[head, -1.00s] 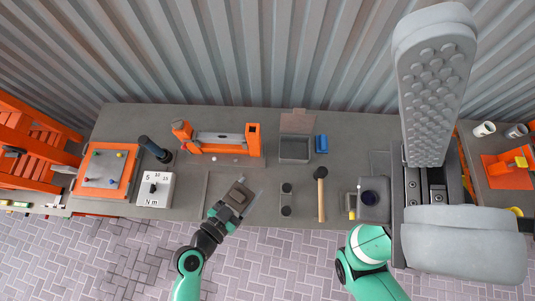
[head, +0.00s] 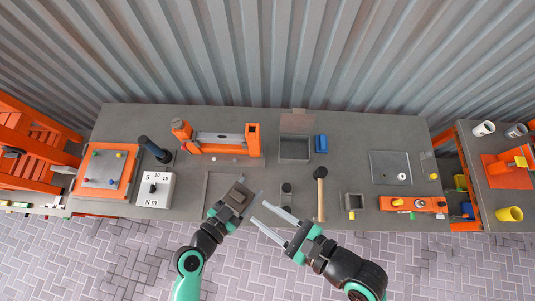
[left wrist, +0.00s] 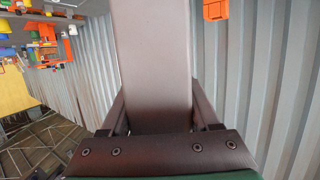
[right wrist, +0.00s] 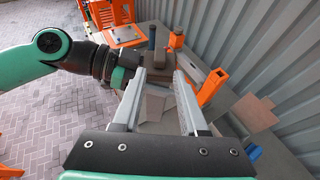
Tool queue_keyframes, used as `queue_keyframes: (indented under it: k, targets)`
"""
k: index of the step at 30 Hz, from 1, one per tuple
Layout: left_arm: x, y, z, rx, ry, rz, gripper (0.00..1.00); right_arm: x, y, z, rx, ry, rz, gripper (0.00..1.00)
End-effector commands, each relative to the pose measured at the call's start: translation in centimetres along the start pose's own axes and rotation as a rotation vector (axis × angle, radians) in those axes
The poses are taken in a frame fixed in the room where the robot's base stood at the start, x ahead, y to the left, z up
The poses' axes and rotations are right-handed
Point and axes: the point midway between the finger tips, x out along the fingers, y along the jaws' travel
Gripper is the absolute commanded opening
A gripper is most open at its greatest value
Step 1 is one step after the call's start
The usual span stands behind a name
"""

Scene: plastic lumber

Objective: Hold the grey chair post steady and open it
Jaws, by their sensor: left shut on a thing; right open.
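The grey chair post (head: 237,195) shows as a small brownish-grey block near the front edge of the bench in the head view. In the left wrist view the post (left wrist: 153,65) is a broad flat-faced bar rising between the fingers. My left gripper (head: 234,199) is shut on it. My right gripper (head: 258,212) is open and empty, its long fingertips just right of the post and the left gripper. In the right wrist view the open right fingers (right wrist: 159,76) point toward the left gripper's work area. Any opening in the post cannot be made out.
On the bench (head: 345,125) are a torque box (head: 154,189), an orange clamp frame (head: 251,140), a lidded grey bin (head: 294,149), a mallet (head: 320,195) and a dark cylinder (head: 287,190) close to the right fingers. An orange tool (head: 413,204) lies at right.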

Motion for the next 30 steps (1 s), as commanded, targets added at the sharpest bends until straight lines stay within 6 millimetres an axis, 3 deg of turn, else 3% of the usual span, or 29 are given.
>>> queue_keyframes:
  k: [5,15,25,30]
  targets:
    - [0.0,-0.1,-0.2,0.001,0.004,-0.001,0.00,1.6,0.0,0.1,-0.001,-0.001,0.003,0.42]
    - [0.0,0.0,-0.2,0.001,0.003,-0.001,0.00,6.8,0.0,0.1,-0.001,-0.002,0.002,0.42]
    - [0.0,0.0,-0.2,0.001,0.003,-0.001,0.00,7.5,-0.1,0.2,-0.001,-0.004,-0.001,0.42]
    - [0.0,0.0,-0.2,0.001,0.003,-0.001,0.00,7.5,-0.1,0.2,0.000,-0.004,-0.001,0.14]
